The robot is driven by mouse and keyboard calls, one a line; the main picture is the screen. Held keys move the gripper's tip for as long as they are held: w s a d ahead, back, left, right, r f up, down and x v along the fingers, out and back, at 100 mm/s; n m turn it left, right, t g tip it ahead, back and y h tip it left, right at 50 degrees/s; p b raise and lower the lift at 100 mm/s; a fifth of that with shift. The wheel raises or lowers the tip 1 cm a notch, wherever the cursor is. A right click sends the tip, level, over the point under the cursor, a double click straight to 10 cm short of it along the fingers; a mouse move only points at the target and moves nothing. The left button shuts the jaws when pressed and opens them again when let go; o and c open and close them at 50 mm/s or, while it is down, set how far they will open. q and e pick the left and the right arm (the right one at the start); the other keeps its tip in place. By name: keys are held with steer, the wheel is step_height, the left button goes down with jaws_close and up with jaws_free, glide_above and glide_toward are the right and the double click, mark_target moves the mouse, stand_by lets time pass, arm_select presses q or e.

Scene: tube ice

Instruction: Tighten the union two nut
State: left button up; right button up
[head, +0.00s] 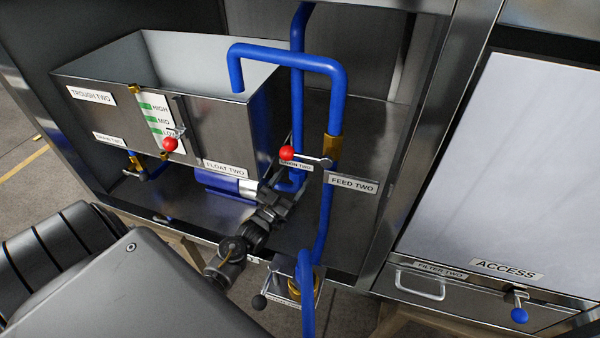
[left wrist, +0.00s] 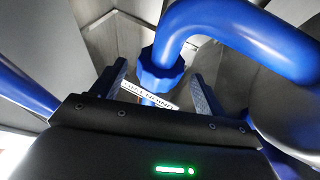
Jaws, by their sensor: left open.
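The union two nut (left wrist: 162,76) is a blue ribbed collar on a blue pipe in the left wrist view. It shows between the two fingertips, with a gap on each side. My left gripper (left wrist: 160,84) is open, and I cannot tell how far the nut lies in depth from the fingers. The UNION TWO label (left wrist: 150,97) shows just below the nut. In the head view my left gripper (head: 276,198) reaches in under the label (head: 296,164), by the low bend of blue pipe (head: 292,183). The nut is not clearly seen there. My right gripper is out of view.
The steel trough two (head: 140,110) stands left of the gripper, with a red-knobbed float lever (head: 170,144). A red-knobbed feed valve lever (head: 287,153) sits just above the gripper. The upright blue feed pipe (head: 325,210) is close on the right. A filter drawer (head: 440,288) is lower right.

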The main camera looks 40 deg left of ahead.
mark_target(299, 170)
arm_select(q)
steer(key=x, duration=0.4)
steer(key=shift+w+r, duration=0.2)
steer(key=shift+w, duration=0.2)
steer(key=shift+d, duration=0.1)
